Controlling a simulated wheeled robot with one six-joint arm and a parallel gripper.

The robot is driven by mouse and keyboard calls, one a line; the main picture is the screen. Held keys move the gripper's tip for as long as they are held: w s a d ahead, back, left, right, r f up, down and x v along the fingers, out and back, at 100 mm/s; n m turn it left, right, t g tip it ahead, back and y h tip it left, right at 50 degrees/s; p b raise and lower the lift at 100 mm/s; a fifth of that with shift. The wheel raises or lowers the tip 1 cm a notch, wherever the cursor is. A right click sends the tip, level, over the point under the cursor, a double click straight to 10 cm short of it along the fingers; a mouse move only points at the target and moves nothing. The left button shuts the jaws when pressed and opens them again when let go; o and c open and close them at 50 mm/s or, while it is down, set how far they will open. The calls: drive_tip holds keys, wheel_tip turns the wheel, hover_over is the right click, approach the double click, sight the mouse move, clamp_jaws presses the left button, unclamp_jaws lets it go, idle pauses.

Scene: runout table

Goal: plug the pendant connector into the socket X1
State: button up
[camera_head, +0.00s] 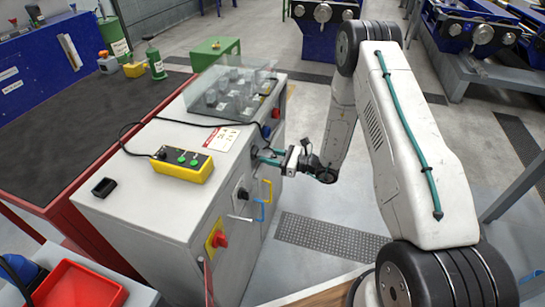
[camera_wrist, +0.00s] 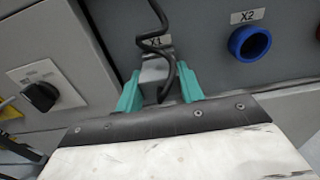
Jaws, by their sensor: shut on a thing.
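My gripper (camera_head: 268,158) is at the front face of the grey cabinet (camera_head: 190,225). In the wrist view its teal fingers (camera_wrist: 159,92) are shut on the grey pendant connector (camera_wrist: 156,72), with a coiled black cable (camera_wrist: 152,40) rising in front. The connector is right below the X1 label (camera_wrist: 155,40), partly covered by the cable. The socket X1 itself is hidden behind the connector, so I cannot tell whether the connector is in it or just in front. The yellow pendant (camera_head: 183,168) with green buttons lies on the cabinet top, its black cable running toward the front edge.
The blue socket X2 (camera_wrist: 250,43) is right of X1. A black rotary switch (camera_wrist: 40,96) is to the left. Blue and yellow handles (camera_head: 259,210) and a red switch (camera_head: 220,239) stand out from the cabinet front. A clear cover (camera_head: 230,80) rises on top.

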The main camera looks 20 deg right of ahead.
drive_tip(key=shift+w+a, duration=0.2)
drive_tip(key=shift+a, duration=0.1)
drive_tip(key=o, duration=1.1)
drive_tip(key=v, duration=0.7)
drive_tip(key=shift+s+d, duration=0.25)
drive_tip(key=shift+d, duration=0.05)
